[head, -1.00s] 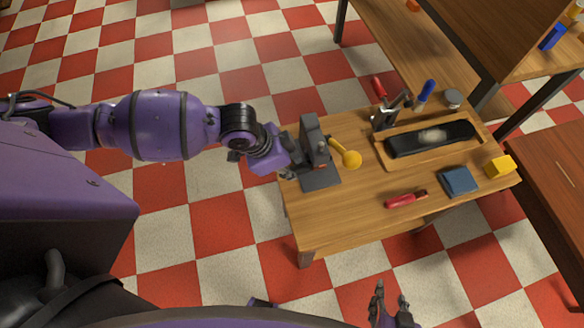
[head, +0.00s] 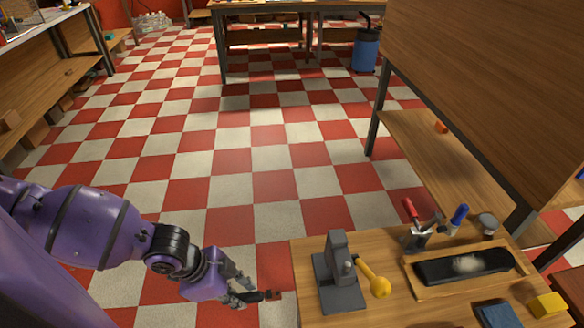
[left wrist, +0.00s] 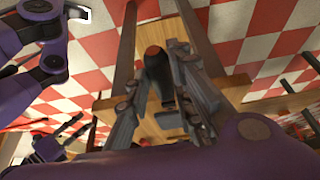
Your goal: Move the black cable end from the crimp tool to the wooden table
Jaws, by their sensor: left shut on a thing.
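My left gripper (head: 246,293) is shut on the black cable end (head: 267,295), a short dark piece with a reddish tip. It holds it above the checkered floor, left of the small wooden table (head: 302,262) and clear of it. In the left wrist view the black cable end (left wrist: 157,66) sits between the fingers of this gripper (left wrist: 168,88). The crimp tool (head: 338,272), grey with a yellow handle, stands on the small table's left part. My right gripper is outside the head view; a small purple hand (left wrist: 68,138) at lower left in the wrist view may be it.
On the small table are a black-lined tray (head: 440,290), a holder with hand tools (head: 420,235), a blue cloth-like square (head: 497,314) and a yellow block (head: 547,304). A large wooden bench (head: 480,110) stands behind at right. Another wooden table (head: 300,4) is at the far back. Open floor lies between.

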